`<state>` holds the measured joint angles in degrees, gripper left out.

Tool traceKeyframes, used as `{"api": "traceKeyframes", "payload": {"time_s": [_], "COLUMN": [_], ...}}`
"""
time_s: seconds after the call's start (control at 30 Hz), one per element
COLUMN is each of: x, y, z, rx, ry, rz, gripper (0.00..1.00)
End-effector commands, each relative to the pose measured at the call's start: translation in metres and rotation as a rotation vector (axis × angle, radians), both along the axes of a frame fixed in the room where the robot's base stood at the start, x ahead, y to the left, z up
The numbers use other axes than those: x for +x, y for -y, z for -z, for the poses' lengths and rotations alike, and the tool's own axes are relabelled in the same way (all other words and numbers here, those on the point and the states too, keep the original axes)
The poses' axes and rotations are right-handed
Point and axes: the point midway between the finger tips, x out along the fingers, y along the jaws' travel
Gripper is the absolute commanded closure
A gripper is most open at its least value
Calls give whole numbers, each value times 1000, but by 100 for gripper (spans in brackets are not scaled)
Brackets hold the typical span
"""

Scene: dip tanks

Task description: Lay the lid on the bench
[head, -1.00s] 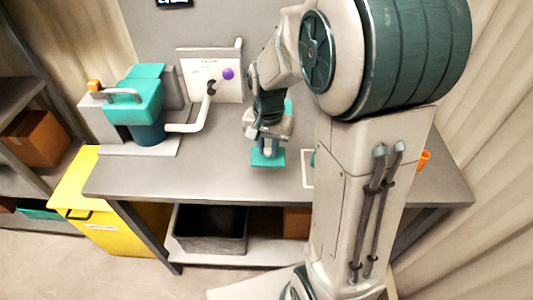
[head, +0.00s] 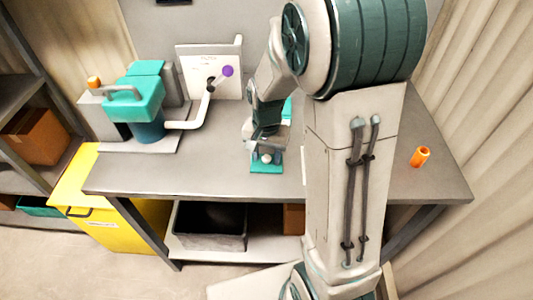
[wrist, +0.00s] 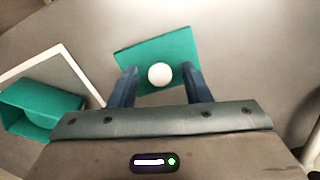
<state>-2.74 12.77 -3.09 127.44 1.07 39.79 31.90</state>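The lid (head: 262,170) is a flat teal square with a round white knob, low over or on the grey bench top (head: 200,178) in the head view. In the wrist view the lid (wrist: 183,44) lies below my gripper (wrist: 160,72). The two dark blue fingers stand either side of the white knob (wrist: 160,75), with a visible gap on both sides. In the head view my gripper (head: 266,152) is just above the lid. The lid's underside is hidden, so I cannot tell for certain that it rests flat.
A teal machine (head: 134,98) with a white pipe (head: 190,124) stands on the bench's left. An orange cylinder (head: 420,157) is at the right. In the wrist view a teal open container (wrist: 40,105) and a white-edged panel (wrist: 55,75) lie left of the lid. Bench front-left is clear.

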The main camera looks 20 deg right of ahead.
Motion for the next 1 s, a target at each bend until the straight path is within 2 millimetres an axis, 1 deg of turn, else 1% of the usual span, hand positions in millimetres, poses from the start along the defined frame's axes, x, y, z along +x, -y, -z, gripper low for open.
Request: {"api": "traceKeyframes", "payload": {"time_s": [0.17,0.3,0.37,0.6,0.73,0.9,1.0], "x": [0,1,1,1,1,0,-2], "y": [0,0,0,0,0,0,0], "z": [-1,-9,-18,-71,-96,-117,-123], "rx": [0,0,0,0,0,0,0], "ry": [0,2,6,7,6,2,4], "rz": [0,0,0,0,0,0,-7], "gripper": [56,56,56,56,56,56,56]}}
